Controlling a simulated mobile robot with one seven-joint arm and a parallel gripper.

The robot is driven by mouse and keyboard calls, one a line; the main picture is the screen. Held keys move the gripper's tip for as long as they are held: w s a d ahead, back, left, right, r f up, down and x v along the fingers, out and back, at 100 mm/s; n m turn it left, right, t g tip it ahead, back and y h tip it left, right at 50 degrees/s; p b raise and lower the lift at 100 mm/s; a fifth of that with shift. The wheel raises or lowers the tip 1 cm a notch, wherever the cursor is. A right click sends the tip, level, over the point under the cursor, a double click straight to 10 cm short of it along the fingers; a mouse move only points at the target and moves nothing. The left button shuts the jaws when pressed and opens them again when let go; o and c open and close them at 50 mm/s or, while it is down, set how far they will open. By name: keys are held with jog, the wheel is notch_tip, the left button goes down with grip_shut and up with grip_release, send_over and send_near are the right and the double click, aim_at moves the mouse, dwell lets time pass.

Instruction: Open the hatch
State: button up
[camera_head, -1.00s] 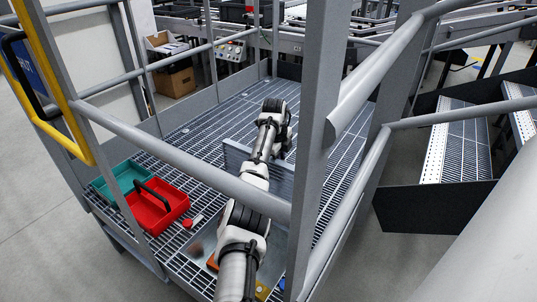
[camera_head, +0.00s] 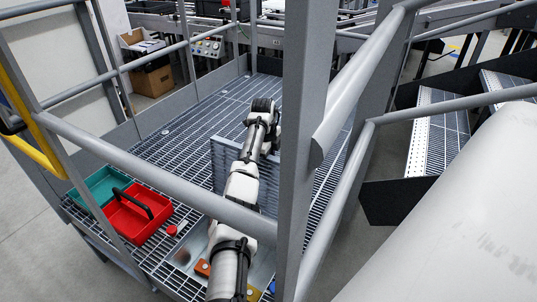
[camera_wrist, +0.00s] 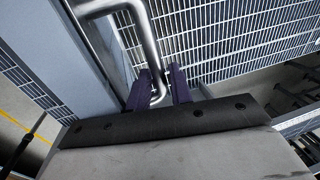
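The hatch panel (camera_head: 222,168) stands raised at a steep angle above the catwalk grating in the head view. My arm covers its middle. Beside it on the near side is a metal-lined recess (camera_head: 193,246), partly hidden by the railing and my arm. My gripper is hard to make out in the head view, near the far end of the arm. In the wrist view the two purple fingers of my gripper (camera_wrist: 160,88) stand apart, on either side of a bent grey metal bar (camera_wrist: 149,38). I cannot tell whether they touch it.
Grey railings and a thick post (camera_head: 305,130) stand between the head camera and the platform. A red tray (camera_head: 133,216) with a black handle and a teal tray (camera_head: 103,186) sit on the grating at left. An orange block (camera_head: 203,268) shows at the recess. Far grating is clear.

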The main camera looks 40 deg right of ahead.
jog(key=shift+o, duration=0.7)
jog(key=shift+w+r, duration=0.15)
jog(key=shift+r, duration=0.1)
jog(key=shift+w+r, duration=0.1)
jog(key=shift+r, duration=0.2)
notch_tip(320, 180, up, 13)
jog(key=s+a+b, duration=0.1)
jog(key=a+b, duration=0.1)
jog(key=shift+a, duration=0.25)
jog(key=shift+f, duration=0.15)
